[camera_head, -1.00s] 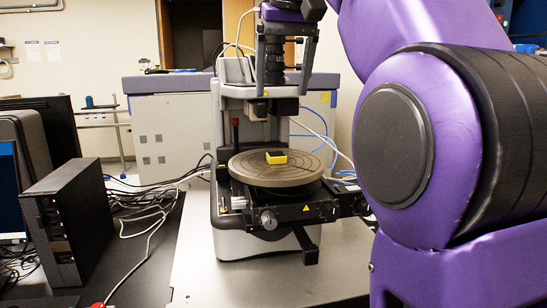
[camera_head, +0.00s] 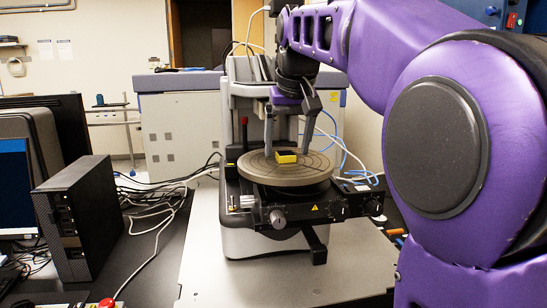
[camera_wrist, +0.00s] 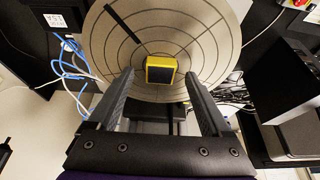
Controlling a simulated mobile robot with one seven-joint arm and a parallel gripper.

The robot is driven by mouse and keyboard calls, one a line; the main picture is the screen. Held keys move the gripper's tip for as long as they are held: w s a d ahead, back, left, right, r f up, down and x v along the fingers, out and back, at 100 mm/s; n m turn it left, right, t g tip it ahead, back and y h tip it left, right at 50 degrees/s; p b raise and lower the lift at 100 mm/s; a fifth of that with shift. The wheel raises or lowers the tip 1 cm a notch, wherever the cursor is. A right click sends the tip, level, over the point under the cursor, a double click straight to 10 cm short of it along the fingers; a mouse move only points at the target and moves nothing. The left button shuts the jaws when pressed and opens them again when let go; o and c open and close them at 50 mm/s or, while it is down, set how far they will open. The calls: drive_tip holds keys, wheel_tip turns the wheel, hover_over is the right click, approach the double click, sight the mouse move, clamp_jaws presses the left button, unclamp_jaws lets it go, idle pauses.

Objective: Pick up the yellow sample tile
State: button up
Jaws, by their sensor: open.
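The yellow sample tile (camera_head: 286,157), with a dark top, lies near the middle of the round stage (camera_head: 258,172) of the profiler. In the wrist view the tile (camera_wrist: 160,70) sits on the stage's ringed surface (camera_wrist: 205,50). My gripper (camera_head: 288,150) is open, pointing down, its two fingers spread to the left and right of the tile in the head view. In the wrist view my gripper (camera_wrist: 160,80) shows its fingers apart with the tile beyond and between their tips. I cannot tell the exact height of the fingertips above the stage.
The profiler's upright body (camera_head: 240,95) stands close behind the stage. Black stage drives with a knob (camera_head: 277,217) sit in front below it. A black computer tower (camera_head: 78,220) stands at the left, with loose cables (camera_head: 150,205) between. The bench plate in front is clear.

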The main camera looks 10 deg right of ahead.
sight(287, 155)
drive_tip(key=shift+w+f, duration=0.15)
drive_tip(key=shift+f, duration=0.25)
clamp_jaws()
wheel_tip(287, 155, up, 10)
idle(0.9)
